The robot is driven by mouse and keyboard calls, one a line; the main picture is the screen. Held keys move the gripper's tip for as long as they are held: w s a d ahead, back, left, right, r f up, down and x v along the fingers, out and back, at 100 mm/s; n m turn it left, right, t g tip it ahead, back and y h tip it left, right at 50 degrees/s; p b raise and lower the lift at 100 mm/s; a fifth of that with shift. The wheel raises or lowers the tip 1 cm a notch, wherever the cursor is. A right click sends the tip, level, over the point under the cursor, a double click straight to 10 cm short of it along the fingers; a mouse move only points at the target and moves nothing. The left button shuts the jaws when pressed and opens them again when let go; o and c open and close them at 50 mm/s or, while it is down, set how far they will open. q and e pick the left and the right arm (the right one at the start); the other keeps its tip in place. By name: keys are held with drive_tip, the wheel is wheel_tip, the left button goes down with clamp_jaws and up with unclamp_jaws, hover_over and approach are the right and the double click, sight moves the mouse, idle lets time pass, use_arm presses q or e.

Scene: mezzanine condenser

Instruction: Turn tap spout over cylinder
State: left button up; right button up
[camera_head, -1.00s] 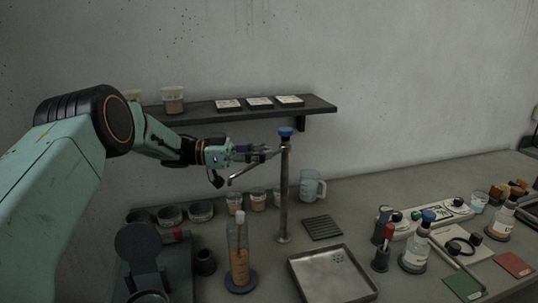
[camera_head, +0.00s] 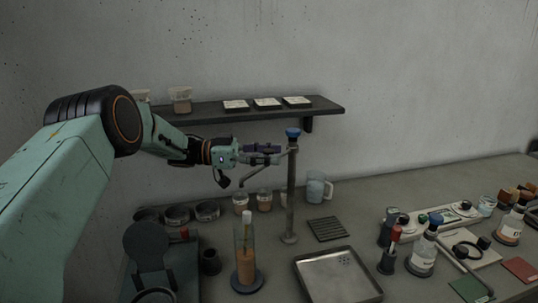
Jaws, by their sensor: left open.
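The tap is a tall grey metal post (camera_head: 290,205) with a blue knob (camera_head: 292,133) on top. Its thin spout (camera_head: 258,174) slopes from near the post's top down to the left, with its tip above and slightly left of the cylinder's top. The cylinder (camera_head: 246,262) is clear, on a dark round base, with orange liquid and a pale rod inside. My left gripper (camera_head: 268,155) is open beside the upper post, level with the spout's upper part and just left of the knob. Whether its fingers touch the spout is unclear. My right gripper is not in view.
A wall shelf (camera_head: 220,115) with cards and a cup is behind my left arm. A clear mug (camera_head: 318,187) stands behind. Bottles (camera_head: 424,246) crowd the right.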

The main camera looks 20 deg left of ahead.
use_arm(q)
drive_tip(key=v, duration=1.2)
drive_tip(key=shift+s, duration=0.15)
